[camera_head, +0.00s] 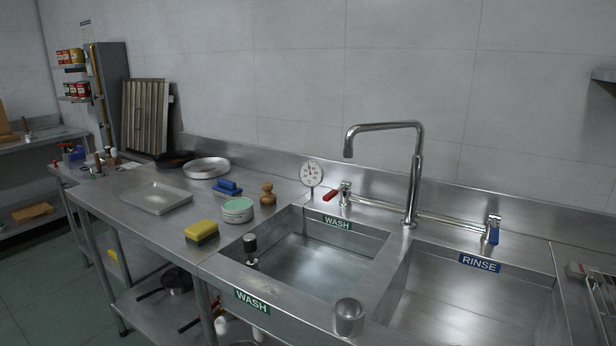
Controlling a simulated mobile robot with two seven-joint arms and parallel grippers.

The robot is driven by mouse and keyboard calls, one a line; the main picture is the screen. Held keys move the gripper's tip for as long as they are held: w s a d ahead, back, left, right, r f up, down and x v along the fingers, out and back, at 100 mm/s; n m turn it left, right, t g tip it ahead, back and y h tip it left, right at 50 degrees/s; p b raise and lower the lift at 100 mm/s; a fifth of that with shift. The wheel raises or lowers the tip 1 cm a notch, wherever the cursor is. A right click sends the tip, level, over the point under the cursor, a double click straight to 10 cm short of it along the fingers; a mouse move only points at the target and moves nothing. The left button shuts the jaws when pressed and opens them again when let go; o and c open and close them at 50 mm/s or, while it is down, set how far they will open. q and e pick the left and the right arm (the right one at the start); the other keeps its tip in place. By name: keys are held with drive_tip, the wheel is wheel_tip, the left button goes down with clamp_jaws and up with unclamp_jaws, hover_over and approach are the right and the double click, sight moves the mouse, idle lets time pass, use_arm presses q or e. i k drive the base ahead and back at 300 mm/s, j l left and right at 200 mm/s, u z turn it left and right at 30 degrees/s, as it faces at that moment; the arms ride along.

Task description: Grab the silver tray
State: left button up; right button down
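The silver tray (156,198) is a shallow rectangular metal tray. It lies flat on the steel counter (135,224) left of the sinks, close to the counter's front edge. Nothing rests on it and nothing covers it. A round silver pan (207,168) stands behind it to the right, apart from it. Neither of my grippers shows in the head view, so their distance to the tray and their state cannot be seen.
A yellow-green sponge (202,232), a round green-white tin (238,210), a blue brush (228,188) and a wooden-handled tool (267,194) stand right of the tray. A dark pan (175,160) is behind. The wash sink (310,262) and faucet (413,180) are further right.

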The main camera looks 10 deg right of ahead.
sight(156, 198)
drive_tip(key=i+j, duration=0.4)
drive_tip(key=j, duration=0.2)
drive_tip(key=i+j+u, duration=0.1)
drive_tip(key=i+j, duration=0.25)
drive_tip(key=j, duration=0.25)
drive_tip(key=i+j, duration=0.4)
drive_tip(key=j, duration=0.2)
drive_tip(key=u, duration=0.05)
